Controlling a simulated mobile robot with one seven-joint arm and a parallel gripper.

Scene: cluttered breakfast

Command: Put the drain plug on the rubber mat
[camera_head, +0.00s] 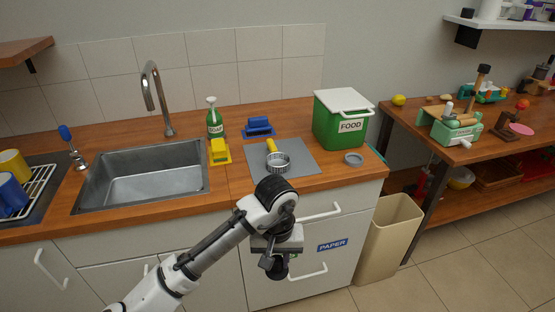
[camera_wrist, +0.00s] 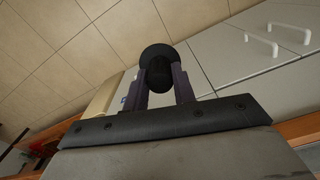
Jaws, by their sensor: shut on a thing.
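The grey rubber mat (camera_head: 298,148) lies flat on the wooden counter, right of the sink. A metal strainer (camera_head: 278,162) and a yellow-handled tool (camera_head: 271,146) rest on it. My gripper (camera_head: 275,262) is in front of the drawers, below the counter edge and in front of the mat. In the wrist view, my gripper (camera_wrist: 158,88) is shut on a dark, round-headed thing, which looks like the drain plug (camera_wrist: 157,70). Its far side is hidden, and in the head view it blends with the dark fingers.
A green FOOD bin (camera_head: 340,120) and a small grey round dish (camera_head: 353,158) stand right of the mat. A beige waste bin (camera_head: 390,238) is on the floor.

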